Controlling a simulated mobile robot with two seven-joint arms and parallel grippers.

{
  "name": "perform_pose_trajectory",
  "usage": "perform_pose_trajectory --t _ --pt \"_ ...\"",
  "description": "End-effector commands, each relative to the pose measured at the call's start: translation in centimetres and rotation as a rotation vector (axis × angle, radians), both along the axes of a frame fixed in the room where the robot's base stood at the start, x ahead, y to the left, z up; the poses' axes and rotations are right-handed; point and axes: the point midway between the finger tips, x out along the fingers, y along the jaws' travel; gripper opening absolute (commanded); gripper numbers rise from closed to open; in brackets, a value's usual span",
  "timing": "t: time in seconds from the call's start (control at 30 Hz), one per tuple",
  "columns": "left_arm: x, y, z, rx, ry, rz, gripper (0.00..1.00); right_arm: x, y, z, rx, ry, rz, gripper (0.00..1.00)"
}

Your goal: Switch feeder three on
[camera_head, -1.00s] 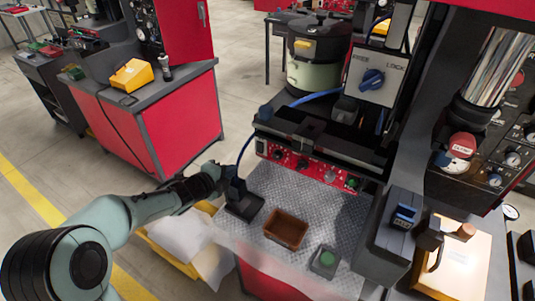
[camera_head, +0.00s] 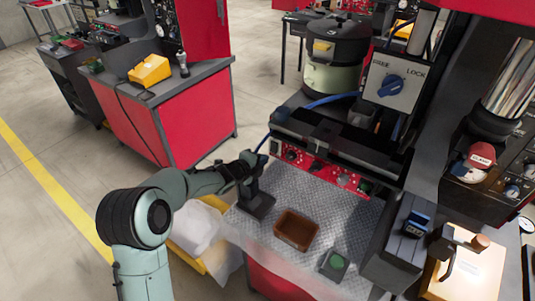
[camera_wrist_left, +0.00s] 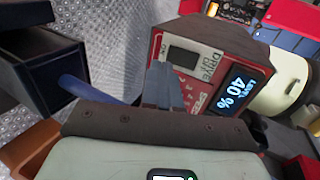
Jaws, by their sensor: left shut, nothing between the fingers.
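In the left wrist view a red and white control box (camera_wrist_left: 206,40) shows a lit "40 %" display (camera_wrist_left: 235,86), the word "Drive" and a dark switch (camera_wrist_left: 184,58) marked "ON", seen at an angle. My left gripper (camera_wrist_left: 163,84) is shut and empty in front of this box; I cannot tell whether it touches it. In the head view my left gripper (camera_head: 257,160) is near the left end of the red panel (camera_head: 318,168), above a black stand (camera_head: 257,205). I cannot read a feeder number. My right gripper is out of view.
A brown tray (camera_head: 296,228) and a green button box (camera_head: 334,264) sit on the metal worktop (camera_head: 283,190). A dark-lidded pale pot (camera_head: 335,75) stands behind, near a FREE/LOCK knob (camera_head: 390,86). A blue hose (camera_head: 326,101) runs beside the pot.

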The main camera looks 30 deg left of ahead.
Motion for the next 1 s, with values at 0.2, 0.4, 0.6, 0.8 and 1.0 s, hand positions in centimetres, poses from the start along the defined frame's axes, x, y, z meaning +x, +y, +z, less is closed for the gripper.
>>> perform_pose_trajectory --t 0.2,0.4,0.6,0.8,1.0 --pt "2.9 -0.2 0.0 0.001 -0.001 0.0 0.0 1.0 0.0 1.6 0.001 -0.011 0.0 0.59" --pt "3.6 -0.2 -0.3 0.0 0.0 0.001 0.0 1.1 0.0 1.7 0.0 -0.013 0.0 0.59" --pt "3.5 -0.2 -0.3 0.0 0.0 0.001 0.0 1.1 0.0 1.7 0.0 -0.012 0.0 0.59" --pt "3.5 -0.2 -0.8 0.001 -0.015 0.001 0.0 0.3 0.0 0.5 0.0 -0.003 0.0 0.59" --pt "3.6 -0.2 -0.5 0.0 -0.021 0.001 0.0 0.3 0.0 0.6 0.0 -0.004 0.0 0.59"
